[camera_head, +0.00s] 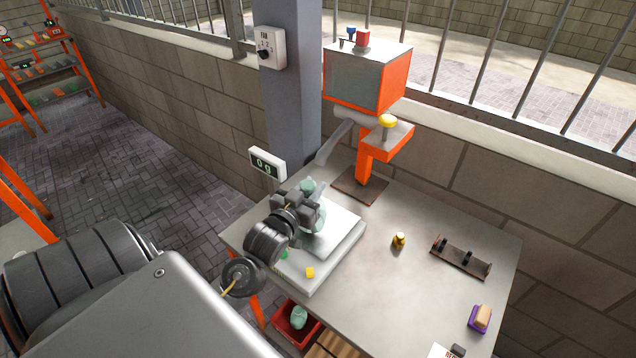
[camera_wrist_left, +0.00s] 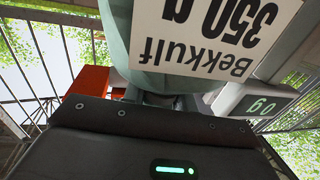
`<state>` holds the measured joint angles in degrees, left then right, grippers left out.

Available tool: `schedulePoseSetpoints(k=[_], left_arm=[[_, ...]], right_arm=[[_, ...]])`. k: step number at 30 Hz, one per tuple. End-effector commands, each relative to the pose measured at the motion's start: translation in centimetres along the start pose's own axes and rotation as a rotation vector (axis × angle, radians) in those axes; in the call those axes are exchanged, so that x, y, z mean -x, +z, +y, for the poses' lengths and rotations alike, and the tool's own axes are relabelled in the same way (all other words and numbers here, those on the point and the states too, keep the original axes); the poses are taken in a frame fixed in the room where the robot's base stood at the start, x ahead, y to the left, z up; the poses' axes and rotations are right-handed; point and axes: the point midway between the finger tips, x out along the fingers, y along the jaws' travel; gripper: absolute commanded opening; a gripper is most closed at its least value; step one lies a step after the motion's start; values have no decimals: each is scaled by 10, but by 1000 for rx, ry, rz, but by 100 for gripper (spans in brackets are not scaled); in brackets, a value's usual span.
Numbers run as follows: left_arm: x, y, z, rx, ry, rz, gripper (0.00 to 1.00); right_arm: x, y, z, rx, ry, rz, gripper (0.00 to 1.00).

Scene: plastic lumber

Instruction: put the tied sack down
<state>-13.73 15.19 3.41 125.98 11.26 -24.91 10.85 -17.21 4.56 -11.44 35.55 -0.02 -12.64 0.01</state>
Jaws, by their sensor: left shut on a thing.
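The tied sack (camera_head: 320,216) is pale green and mostly hidden behind my left gripper (camera_head: 308,205) in the head view. My left gripper is shut on it, above the white weighing scale (camera_head: 338,243). In the left wrist view the sack (camera_wrist_left: 117,30) fills the top middle, with a white label (camera_wrist_left: 210,32) that reads "Bekkulf 350 g" upside down. The gap under the sack cannot be seen clearly. My right gripper is not in view.
An orange-and-grey machine (camera_head: 367,85) stands behind the scale. A small brass weight (camera_head: 399,241), a brown rack (camera_head: 460,257) and a sponge on a purple holder (camera_head: 480,318) are on the table (camera_head: 410,290). A red bin (camera_head: 285,325) sits below. The table's middle is mostly clear.

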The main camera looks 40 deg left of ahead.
Motion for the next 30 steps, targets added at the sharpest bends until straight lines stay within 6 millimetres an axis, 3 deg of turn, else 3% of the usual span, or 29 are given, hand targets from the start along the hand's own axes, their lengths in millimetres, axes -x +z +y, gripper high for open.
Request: schedulePoseSetpoints(k=[6,10,22,23,27,30], left_arm=[[-37,-5,0,-1,0,5,0],[-34,12,0,0,0,1,0],[-33,17,0,0,0,4,0],[-33,18,0,0,0,2,30],[-33,17,0,0,0,1,49],[-33,17,0,0,0,1,50]], right_arm=[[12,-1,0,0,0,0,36],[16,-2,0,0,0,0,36],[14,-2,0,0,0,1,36],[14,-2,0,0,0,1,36],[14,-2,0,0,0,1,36],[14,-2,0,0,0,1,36]])
